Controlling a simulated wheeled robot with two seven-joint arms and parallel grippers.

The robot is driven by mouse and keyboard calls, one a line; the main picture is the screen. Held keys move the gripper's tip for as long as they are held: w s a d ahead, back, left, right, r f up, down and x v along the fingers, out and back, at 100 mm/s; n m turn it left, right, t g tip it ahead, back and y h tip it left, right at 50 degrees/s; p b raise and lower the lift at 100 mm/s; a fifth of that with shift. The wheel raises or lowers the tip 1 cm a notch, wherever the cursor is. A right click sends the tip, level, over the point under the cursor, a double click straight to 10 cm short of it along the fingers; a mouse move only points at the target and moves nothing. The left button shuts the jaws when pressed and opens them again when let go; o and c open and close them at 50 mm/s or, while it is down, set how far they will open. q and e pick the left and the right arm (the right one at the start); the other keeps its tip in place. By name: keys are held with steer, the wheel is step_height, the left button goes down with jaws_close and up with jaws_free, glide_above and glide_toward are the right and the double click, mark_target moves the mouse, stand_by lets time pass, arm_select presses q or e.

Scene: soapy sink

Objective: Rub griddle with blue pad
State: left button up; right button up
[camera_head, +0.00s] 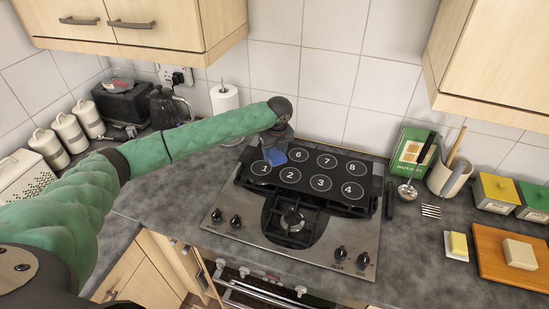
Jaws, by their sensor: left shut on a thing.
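The griddle (330,174) is a black rectangular plate with numbered white circles, lying over the back part of the hob. The blue pad (276,156) is at the griddle's left end, close to the circles marked 1 and 5. My left gripper (273,146) points down over that end and is shut on the blue pad. The pad looks to be at the griddle's surface, but I cannot tell whether it touches. The fingers are small and partly hidden by the wrist. My right gripper is not in view.
The steel hob (340,231) has a bare burner grate (292,221) in front of the griddle. A ladle (407,188), a utensil pot (447,178) and a wooden board (505,262) stand to the right. A paper roll (224,99) and kettle (167,108) are behind my arm.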

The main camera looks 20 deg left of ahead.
arm_select(q)
steer(key=shift+r, duration=1.25)
